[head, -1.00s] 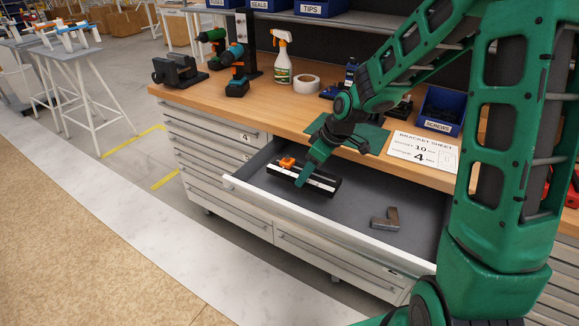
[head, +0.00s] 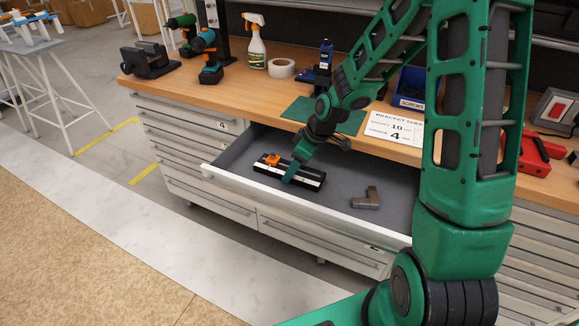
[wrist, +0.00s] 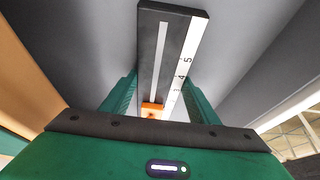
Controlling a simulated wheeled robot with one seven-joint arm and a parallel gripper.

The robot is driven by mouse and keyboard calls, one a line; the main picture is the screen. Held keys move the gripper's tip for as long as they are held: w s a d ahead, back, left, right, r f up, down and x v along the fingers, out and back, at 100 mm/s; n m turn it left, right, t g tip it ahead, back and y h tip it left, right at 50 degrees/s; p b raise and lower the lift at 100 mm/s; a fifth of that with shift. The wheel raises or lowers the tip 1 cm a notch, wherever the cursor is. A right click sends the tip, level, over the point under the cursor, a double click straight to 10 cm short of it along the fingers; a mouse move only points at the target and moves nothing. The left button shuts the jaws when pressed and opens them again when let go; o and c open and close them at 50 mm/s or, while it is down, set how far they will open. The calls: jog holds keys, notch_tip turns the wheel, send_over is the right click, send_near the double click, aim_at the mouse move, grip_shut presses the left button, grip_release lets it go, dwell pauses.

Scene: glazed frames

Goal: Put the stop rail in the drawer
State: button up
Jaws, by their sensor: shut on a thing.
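The stop rail (head: 308,178) is a black bar with a white scale strip and an orange stop (head: 271,160) near its left end. It is inside the outline of the open drawer (head: 345,190), at or close above the grey floor; I cannot tell if it touches. My gripper (head: 290,172) reaches down from above and is shut on the rail. In the wrist view the rail (wrist: 166,50) runs away between my two fingers (wrist: 160,98), with its numbered scale along the right side. My fingers hide part of the rail in the head view.
An L-shaped metal bracket (head: 367,198) lies in the drawer, right of the rail. The worktop (head: 270,96) behind holds a spray bottle (head: 255,42), a tape roll (head: 281,68), drills and a vise. The drawer's front wall (head: 290,204) borders the near side.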

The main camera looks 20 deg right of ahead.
jog(key=o, duration=1.4)
jog(key=v, duration=1.2)
jog(key=s+d+r+m+g+h, duration=0.2)
jog(key=s+d+r+m+h, duration=0.15)
jog(key=s+d+m, duration=0.7)
jog(key=s+m, duration=0.1)
jog(key=s, duration=0.5)
jog(key=s+d+r+m+g, duration=0.1)
jog(key=s+m, duration=0.1)
jog(key=s, duration=0.4)
jog(key=s+d+r+m, duration=0.1)
jog(key=s+m, duration=0.1)
jog(key=s, duration=0.5)
jog(key=shift+s+d+r+y, duration=0.2)
jog(key=shift+s+y, duration=0.05)
jog(key=shift+s, duration=0.05)
